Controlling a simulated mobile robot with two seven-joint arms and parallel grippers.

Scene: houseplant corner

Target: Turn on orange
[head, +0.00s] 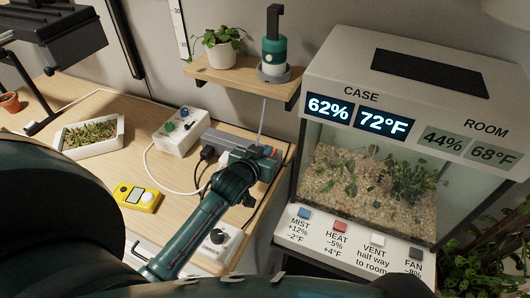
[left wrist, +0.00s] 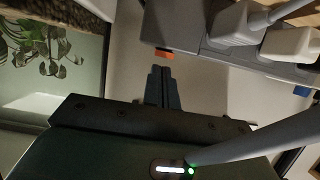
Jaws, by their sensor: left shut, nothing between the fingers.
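A grey power strip (head: 215,138) lies at the right end of the wooden bench in the head view, partly hidden by my left gripper (head: 264,160). In the left wrist view, the strip (left wrist: 190,22) crosses the top, with a small orange piece (left wrist: 164,53) at its lower edge. My left gripper (left wrist: 162,73) is shut and empty, its fingertips just below the orange piece in the picture. I cannot tell whether they touch it. A small blue piece (left wrist: 302,91) shows farther right. My right gripper is not in view.
A white box with knobs (head: 180,132), a yellow meter (head: 137,196) and a white seedling tray (head: 91,136) are on the bench. A black plug (head: 207,153) and cables are beside the strip. A glass plant case (head: 375,170) stands right, a shelf (head: 243,82) above.

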